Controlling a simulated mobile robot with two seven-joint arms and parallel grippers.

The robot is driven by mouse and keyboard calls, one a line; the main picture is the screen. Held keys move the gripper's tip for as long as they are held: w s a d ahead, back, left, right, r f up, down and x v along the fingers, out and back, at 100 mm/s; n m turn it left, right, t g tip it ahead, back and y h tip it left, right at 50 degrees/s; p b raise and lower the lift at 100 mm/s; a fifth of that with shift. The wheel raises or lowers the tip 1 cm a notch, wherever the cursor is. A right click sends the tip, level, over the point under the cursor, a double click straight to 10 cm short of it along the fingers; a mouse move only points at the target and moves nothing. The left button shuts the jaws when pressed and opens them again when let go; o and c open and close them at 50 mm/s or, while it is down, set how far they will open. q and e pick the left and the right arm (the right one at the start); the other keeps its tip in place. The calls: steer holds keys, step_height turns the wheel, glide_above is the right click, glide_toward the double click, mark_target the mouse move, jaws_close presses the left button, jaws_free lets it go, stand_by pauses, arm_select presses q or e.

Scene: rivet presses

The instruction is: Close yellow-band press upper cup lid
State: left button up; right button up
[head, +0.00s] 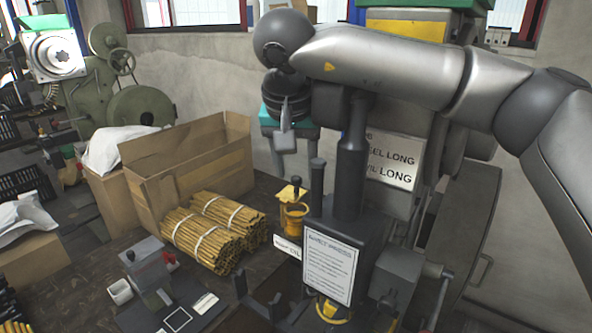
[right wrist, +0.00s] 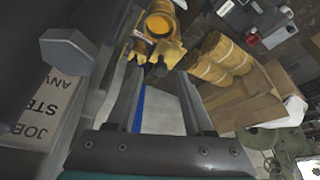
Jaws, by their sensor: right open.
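The upper cup (head: 294,220) is a yellow cup on the dark press (head: 350,200), left of its column. Its yellow lid (head: 291,194) appears raised above the cup. In the right wrist view the round cup (right wrist: 160,22) and the yellow lid piece (right wrist: 168,52) lie just beyond the fingertips. My right gripper (head: 285,125) hangs above and slightly left of the cup, apart from it. Its fingers are spread and empty in the right wrist view (right wrist: 158,78). Another yellow part (head: 331,311) shows low on the press. My left gripper is out of view.
Bundles of yellow rods (head: 215,230) and an open cardboard box (head: 190,175) stand left of the press. A white sign (head: 330,268) fronts the press. A small grey device (head: 145,265) sits on the bench at the front left.

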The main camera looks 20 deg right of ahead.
steer(key=shift+x, duration=0.9)
jaws_close()
